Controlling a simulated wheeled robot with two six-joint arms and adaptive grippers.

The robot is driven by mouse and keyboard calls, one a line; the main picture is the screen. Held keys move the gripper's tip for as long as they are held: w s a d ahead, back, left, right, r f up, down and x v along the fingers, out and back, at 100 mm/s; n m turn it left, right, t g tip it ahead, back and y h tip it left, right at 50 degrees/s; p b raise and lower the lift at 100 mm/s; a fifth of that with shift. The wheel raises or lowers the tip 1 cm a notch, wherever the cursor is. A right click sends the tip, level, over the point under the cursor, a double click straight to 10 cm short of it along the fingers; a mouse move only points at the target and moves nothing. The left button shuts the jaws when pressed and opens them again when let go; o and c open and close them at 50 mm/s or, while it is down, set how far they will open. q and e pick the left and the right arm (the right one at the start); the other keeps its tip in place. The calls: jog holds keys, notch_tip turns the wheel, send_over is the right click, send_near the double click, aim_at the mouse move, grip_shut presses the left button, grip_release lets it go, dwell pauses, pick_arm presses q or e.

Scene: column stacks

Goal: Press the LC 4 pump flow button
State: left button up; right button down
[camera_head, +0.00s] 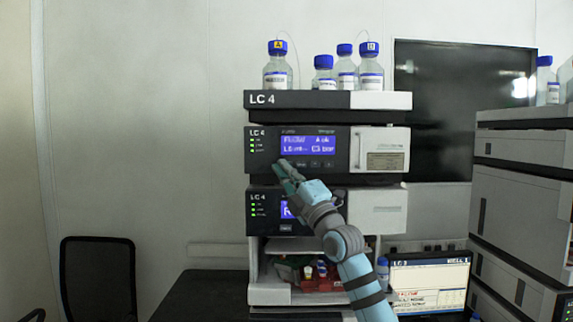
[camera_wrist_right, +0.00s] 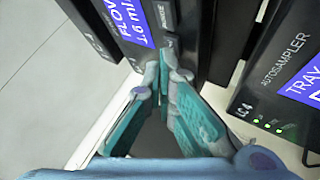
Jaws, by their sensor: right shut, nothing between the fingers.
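The LC 4 pump module (camera_head: 262,167) is the dark-fronted unit below the bottle tray. Its lit blue screen (camera_head: 308,146) shows flow text, and small dark buttons sit under the screen. The screen also shows in the right wrist view (camera_wrist_right: 130,20). My right gripper (camera_head: 283,163) is shut and empty, with its fingertips at the lower left of the screen. In the right wrist view the fingertips (camera_wrist_right: 168,60) are close to the pump front beside the screen. The fingers hide the flow button area, and I cannot tell whether they touch it. My left gripper is not in view.
The LC 4 autosampler (camera_head: 265,225) sits below the pump, and its label shows in the right wrist view (camera_wrist_right: 285,60). Bottles (camera_head: 277,75) stand in the top tray (camera_head: 300,99).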

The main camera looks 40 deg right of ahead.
dwell(0.6)
jog(key=shift+s+a+b, duration=0.4)
jog(key=shift+s+b, duration=0.05)
jog(key=shift+s, duration=0.2)
jog(key=s+a+b, duration=0.1)
jog(key=s, duration=0.1)
jog(key=s+a+b, duration=0.2)
dwell(0.3)
